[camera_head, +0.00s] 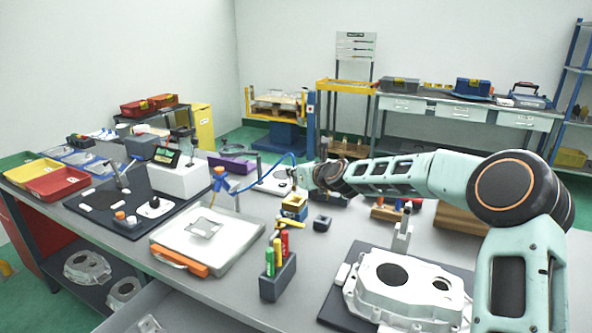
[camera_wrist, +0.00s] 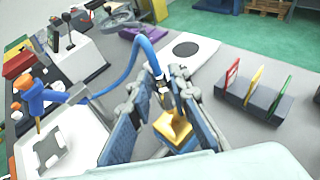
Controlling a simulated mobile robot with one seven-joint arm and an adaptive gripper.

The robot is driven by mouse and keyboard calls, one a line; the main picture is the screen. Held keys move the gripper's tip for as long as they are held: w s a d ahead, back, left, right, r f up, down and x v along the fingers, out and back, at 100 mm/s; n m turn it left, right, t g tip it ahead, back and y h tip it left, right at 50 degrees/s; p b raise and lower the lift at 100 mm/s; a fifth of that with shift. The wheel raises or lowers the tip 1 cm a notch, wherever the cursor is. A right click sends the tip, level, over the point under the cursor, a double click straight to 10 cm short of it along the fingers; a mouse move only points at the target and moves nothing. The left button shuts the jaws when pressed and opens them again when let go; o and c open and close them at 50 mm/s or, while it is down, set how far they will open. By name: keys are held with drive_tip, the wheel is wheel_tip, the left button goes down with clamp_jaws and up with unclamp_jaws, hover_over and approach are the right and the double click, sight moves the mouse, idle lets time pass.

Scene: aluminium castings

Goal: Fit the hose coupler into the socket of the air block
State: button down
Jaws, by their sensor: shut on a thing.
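My gripper (camera_head: 297,184) is low over the bench, and in the wrist view (camera_wrist: 166,82) its fingers are shut on the hose coupler (camera_wrist: 164,94), a small dark and metallic piece at the end of a blue hose. The hose (camera_wrist: 128,67) arcs left to a blue-and-orange holder (camera_wrist: 36,97), which also shows in the head view (camera_head: 219,180). A yellow block (camera_head: 293,210), apparently the air block, sits just below the gripper. Its yellow surface (camera_wrist: 175,128) shows between the fingers. The socket is hidden, and I cannot tell whether the coupler touches it.
A white board (camera_head: 186,247) with an orange handle lies left. A grey holder (camera_head: 278,281) with green and red markers stands in front. A small dark block (camera_head: 322,222) is close on the right. A large casting (camera_head: 408,288) lies front right. Bare bench lies between these.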

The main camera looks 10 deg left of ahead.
sight(295, 186)
drive_tip(key=shift+f+b, duration=0.6)
drive_tip(key=shift+f, duration=0.5)
drive_tip(key=shift+f+b, duration=1.7)
drive_tip(key=shift+b, duration=0.45)
idle(0.8)
drive_tip(key=c, duration=1.7)
unclamp_jaws()
drive_tip(key=shift+r, duration=0.1)
drive_tip(key=v, duration=1.2)
drive_tip(key=shift+a, duration=0.1)
